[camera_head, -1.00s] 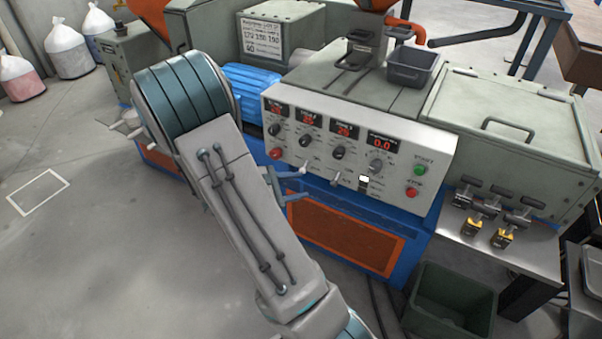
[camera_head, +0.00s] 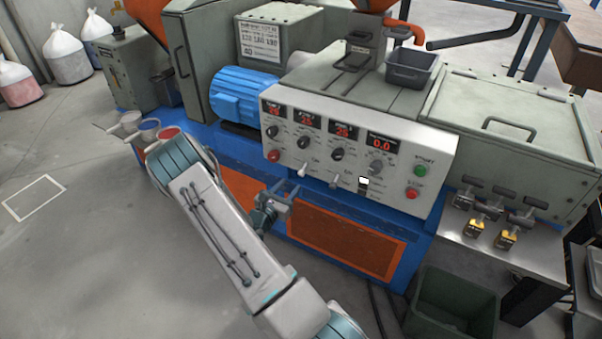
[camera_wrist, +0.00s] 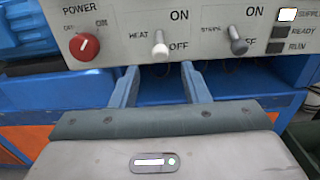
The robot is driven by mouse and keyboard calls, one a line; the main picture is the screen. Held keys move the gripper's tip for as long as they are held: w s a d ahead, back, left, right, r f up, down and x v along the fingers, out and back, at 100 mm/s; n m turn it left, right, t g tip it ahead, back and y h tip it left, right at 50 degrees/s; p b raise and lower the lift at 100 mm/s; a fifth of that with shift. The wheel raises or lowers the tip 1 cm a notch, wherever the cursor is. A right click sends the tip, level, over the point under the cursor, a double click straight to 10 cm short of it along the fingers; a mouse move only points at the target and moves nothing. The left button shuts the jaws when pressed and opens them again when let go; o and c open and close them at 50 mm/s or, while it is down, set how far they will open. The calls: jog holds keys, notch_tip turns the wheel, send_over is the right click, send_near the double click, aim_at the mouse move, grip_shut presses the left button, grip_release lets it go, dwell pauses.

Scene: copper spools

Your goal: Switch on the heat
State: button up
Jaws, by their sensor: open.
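The HEAT switch (camera_wrist: 160,45) is a small white lever on the control panel (camera_head: 340,115), between the red POWER knob (camera_wrist: 84,46) and the grey STRIPS lever (camera_wrist: 238,42). Its rounded end sits low, beside the OFF mark, with ON printed above. It also shows in the head view (camera_head: 301,171), on the panel's lower edge. My gripper (camera_wrist: 160,70) is open and empty. Its two blue fingers point at the panel, just below the HEAT lever and on either side of it, apparently not touching it. In the head view my gripper (camera_head: 287,192) is in front of the panel's lower edge.
Red digits glow on the panel's displays (camera_head: 308,122). A green START button (camera_head: 421,170) and a red STOP button (camera_head: 413,193) are at the right. A grey bin (camera_head: 412,68) stands on top. Open floor (camera_head: 90,250) lies at left.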

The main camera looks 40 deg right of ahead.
aim_at(300, 174)
jog(key=x, duration=0.8)
jog(key=shift+w+d, duration=0.1)
jog(key=shift+d, duration=0.25)
grip_shut()
